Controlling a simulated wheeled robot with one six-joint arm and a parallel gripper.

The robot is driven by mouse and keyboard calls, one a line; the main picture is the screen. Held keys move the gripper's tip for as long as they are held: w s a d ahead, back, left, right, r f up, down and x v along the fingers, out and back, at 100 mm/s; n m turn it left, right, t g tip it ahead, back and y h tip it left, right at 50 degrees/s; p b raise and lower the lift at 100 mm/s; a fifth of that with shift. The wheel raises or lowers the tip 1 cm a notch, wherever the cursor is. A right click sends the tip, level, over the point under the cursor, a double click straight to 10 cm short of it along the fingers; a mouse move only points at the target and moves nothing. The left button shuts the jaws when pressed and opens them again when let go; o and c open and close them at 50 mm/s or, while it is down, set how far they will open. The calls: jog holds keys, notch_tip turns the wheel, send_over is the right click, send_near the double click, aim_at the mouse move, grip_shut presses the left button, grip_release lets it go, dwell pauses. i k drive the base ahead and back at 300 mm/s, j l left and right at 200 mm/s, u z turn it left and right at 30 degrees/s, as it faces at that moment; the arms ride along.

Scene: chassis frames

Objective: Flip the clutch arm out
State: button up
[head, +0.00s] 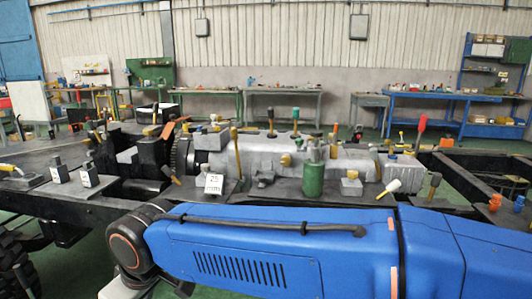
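A grey gearbox assembly (260,152) lies along a dark chassis frame (458,172). Several levers and knobs with coloured ends stand on and around it. An orange-brown lever (168,130) sits by the dark round housing (181,152) at the gearbox's left end. A yellow-ended lever (171,174) is below it. I cannot tell which of these is the clutch arm. My blue arm crosses the foreground and hides the lower part of the chassis. My gripper is not in view.
A green cylinder (313,178) stands in front of the gearbox. A numbered white tag (214,183) and small grey blocks (88,175) rest on the near plates. A red-topped lever (421,126) rises at the right. Workbenches line the back wall.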

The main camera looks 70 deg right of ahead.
aim_at(234, 131)
jog(key=z, duration=1.6)
